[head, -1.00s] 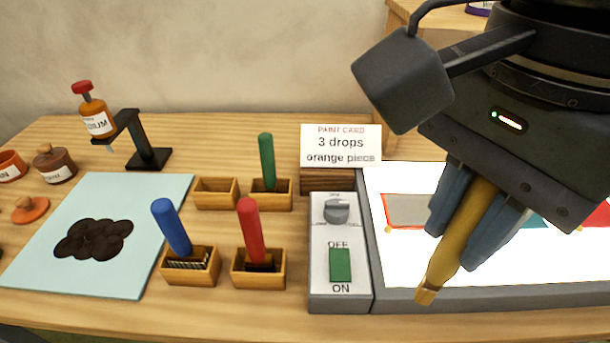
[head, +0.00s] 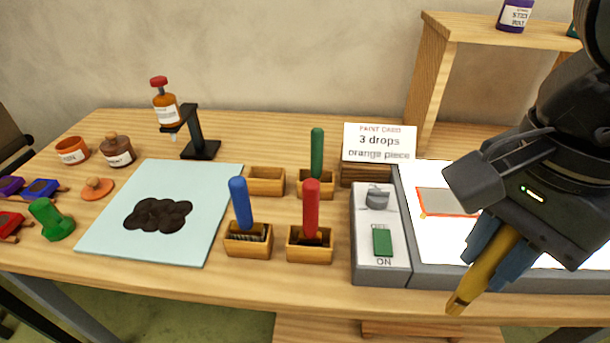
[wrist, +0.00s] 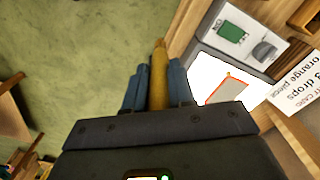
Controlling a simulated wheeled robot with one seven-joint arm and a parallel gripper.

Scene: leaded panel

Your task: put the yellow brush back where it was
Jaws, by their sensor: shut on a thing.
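My gripper (head: 497,258) is shut on the yellow brush (head: 482,275) and holds it tilted at the front edge of the light panel. The wrist view also shows the yellow brush (wrist: 159,75) between the blue fingers. Several small wooden holders stand mid-table. The back left holder (head: 265,182) is empty. The back right one holds a green brush (head: 317,153), the front left one a blue brush (head: 241,203), and the front right one a red brush (head: 311,208).
A switch box (head: 380,225) and a paint card (head: 380,142) stand between the holders and the light panel (head: 440,172). A pale blue sheet (head: 215,185) with a dark blotch lies to the left. A bottle (head: 165,108) on a black stand is behind it.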

